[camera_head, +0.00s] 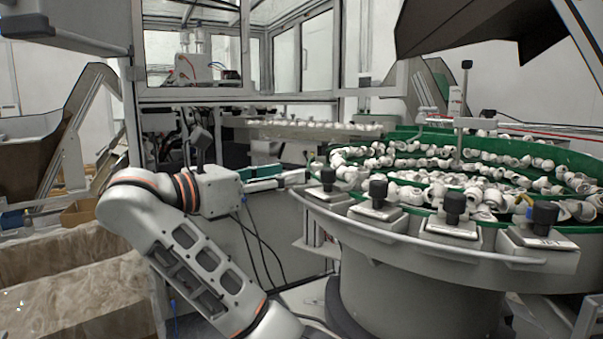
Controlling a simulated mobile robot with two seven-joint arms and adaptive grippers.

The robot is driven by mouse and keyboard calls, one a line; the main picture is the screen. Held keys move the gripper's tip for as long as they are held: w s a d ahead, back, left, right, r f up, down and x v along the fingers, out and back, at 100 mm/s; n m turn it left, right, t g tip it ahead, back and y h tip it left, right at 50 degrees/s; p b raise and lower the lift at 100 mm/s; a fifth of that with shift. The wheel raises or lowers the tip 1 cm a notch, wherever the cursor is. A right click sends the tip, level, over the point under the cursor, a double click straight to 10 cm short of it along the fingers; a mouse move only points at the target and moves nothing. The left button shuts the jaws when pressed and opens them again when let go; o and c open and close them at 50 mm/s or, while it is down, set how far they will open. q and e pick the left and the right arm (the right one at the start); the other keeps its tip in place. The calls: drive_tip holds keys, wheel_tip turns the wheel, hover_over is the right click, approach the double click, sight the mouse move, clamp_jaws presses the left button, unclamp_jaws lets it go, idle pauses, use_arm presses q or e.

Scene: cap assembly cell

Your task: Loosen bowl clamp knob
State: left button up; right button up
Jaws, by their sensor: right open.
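A large round feeder bowl (390,222) with a green inner wall fills the right half. Several black clamp knobs stand on metal blocks along its near rim: the leftmost knob (327,179), a second knob (378,192), a third knob (455,206) and a right-hand knob (544,217). My right gripper (294,173) reaches in from the left, its fingers pointing right toward the leftmost knob. It is open and empty, with the fingertips just left of that knob; whether they touch it is hard to tell. My left gripper is out of view.
Many white caps (410,193) lie in the bowl. A sensor post (463,110) rises above it. A glazed machine enclosure (235,95) stands behind my arm. A lined bin (70,265) is at the lower left. A dark chute (480,30) hangs at the upper right.

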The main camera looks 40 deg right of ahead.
drive_tip(key=d, duration=0.5)
drive_tip(key=shift+s+d+b, duration=0.1)
drive_tip(key=shift+d+b, duration=0.25)
drive_tip(key=shift+d, duration=0.05)
drive_tip(key=c, duration=1.1)
